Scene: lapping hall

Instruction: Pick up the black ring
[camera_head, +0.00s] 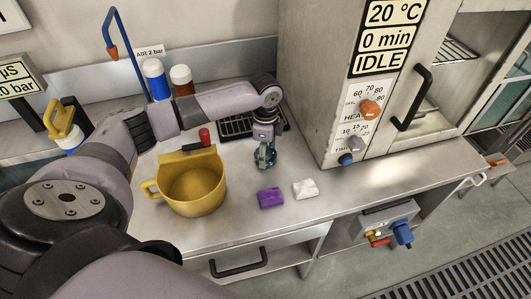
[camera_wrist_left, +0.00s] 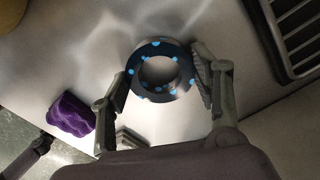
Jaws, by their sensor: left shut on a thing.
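The black ring (camera_wrist_left: 138,82) has bright blue dots on it and shows in the left wrist view between the two fingers of my left gripper (camera_wrist_left: 160,70). The fingers are shut on its outer sides. In the head view my left gripper (camera_head: 265,156) points down over the steel bench, and the ring shows only small and bluish at its fingertips. I cannot tell whether the ring touches the bench. My right gripper is not in view.
A yellow jug (camera_head: 193,192) stands left of the gripper. A purple block (camera_head: 271,198) and a white block (camera_head: 305,189) lie in front. A black rack (camera_head: 237,126) lies behind, and a grey oven (camera_head: 335,90) stands to the right. The front right bench is clear.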

